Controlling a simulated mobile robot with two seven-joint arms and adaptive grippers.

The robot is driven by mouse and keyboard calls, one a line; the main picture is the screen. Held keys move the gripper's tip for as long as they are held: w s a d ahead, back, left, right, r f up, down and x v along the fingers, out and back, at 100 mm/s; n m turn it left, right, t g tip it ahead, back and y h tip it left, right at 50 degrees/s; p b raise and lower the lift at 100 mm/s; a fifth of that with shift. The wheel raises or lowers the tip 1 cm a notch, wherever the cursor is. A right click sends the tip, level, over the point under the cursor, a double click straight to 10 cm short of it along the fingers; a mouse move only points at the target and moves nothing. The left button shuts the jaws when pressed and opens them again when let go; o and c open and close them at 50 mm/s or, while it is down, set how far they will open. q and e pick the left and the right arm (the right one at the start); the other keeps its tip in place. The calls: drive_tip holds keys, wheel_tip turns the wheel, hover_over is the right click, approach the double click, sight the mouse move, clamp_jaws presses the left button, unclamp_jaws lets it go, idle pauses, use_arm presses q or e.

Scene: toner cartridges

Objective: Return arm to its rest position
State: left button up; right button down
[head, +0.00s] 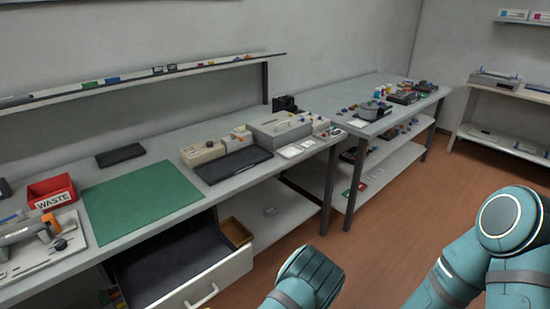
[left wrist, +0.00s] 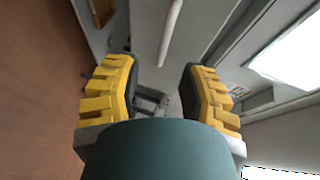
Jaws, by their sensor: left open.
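My left gripper (left wrist: 158,85) shows in the left wrist view with its two yellow, dark-padded fingers spread wide apart. Nothing is clearly held between them. Small grey and pale shapes show beyond the gap, too unclear to name. In the head view my teal arm links stand at the bottom middle and lower right, over the floor in front of the benches. No fingers of either gripper show in the head view. My right gripper is out of sight.
A workbench holds a green mat (head: 143,203), a red WASTE bin (head: 52,191), a black tray (head: 232,165) and a grey box (head: 279,130). Below it, an open drawer (head: 218,284) juts out. Shelving (head: 500,104) stands at far right. Brown floor (head: 375,233) is clear between.

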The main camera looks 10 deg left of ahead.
use_arm(q)
drive_tip(key=s+d+f+n+g+h, duration=0.3)
drive_tip(key=s+d+f+n+g, duration=0.15)
drive_tip(key=f+n+g, duration=0.35)
drive_tip(key=s+d+r+n+g+h, duration=0.1)
drive_tip(key=d+r+n+g+h, duration=0.3)
drive_tip(key=d+r+n+h, duration=0.1)
drive_tip(key=d+r+h, duration=0.1)
drive_tip(key=d+h, duration=0.1)
drive_tip(key=d, duration=0.1)
drive_tip(key=shift+s+d+h, duration=0.3)
drive_tip(key=shift+d+h, duration=0.1)
